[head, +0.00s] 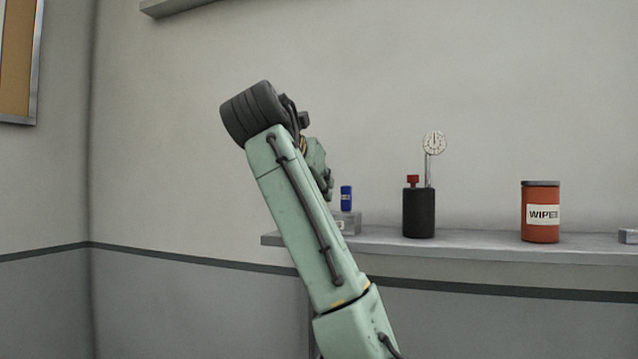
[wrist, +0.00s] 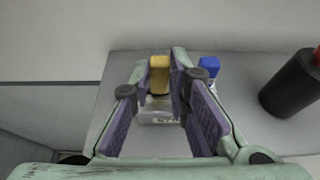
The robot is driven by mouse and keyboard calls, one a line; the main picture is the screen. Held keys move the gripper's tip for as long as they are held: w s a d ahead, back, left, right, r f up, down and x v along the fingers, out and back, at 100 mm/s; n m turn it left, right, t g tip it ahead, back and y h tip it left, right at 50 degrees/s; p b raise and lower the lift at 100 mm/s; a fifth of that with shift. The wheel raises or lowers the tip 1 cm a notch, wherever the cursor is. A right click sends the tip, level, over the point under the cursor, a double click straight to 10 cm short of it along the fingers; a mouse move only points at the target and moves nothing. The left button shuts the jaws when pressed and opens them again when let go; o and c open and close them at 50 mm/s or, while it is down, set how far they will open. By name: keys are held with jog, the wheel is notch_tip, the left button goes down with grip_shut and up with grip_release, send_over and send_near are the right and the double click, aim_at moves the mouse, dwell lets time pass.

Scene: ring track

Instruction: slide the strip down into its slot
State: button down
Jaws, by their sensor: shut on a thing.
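A yellow strip (wrist: 159,78) shows between the fingertips of my gripper (wrist: 160,68), and the jaws are shut on it. A grey block with a small white label (wrist: 158,118) lies beyond and below the strip in the wrist view. I cannot tell whether the strip's lower end touches the block or its slot. A blue piece (wrist: 209,66) stands just right of the fingers. In the head view the blue piece (head: 346,194) stands upright on the grey block (head: 350,221) at the shelf's left end. My arm hides the strip there.
A grey shelf (head: 465,241) runs along the wall. A black cylinder (head: 419,214) with a red knob and a dial gauge (head: 433,143) stands right of the block. An orange wipes can (head: 541,214) stands farther right. The shelf between them is clear.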

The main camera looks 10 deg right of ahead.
jog(key=shift+w+a+r+p, duration=0.1)
jog(key=shift+a+r+p, duration=0.05)
jog(key=shift+r+p, duration=0.3)
jog(key=shift+w+a+r+p, duration=0.1)
jog(key=shift+r+p, duration=0.2)
jog(key=shift+r, duration=0.1)
jog(key=shift+d+r+p, duration=0.1)
jog(key=shift+r+p, duration=1.1)
jog(key=shift+p, duration=0.15)
jog(key=shift+p, duration=0.7)
dwell(0.4)
jog(key=shift+f+b, duration=1.25)
jog(key=shift+f, duration=0.85)
jog(key=c, duration=1.5)
grip_release()
jog(key=shift+o, duration=0.2)
jog(key=shift+s+r, duration=0.1)
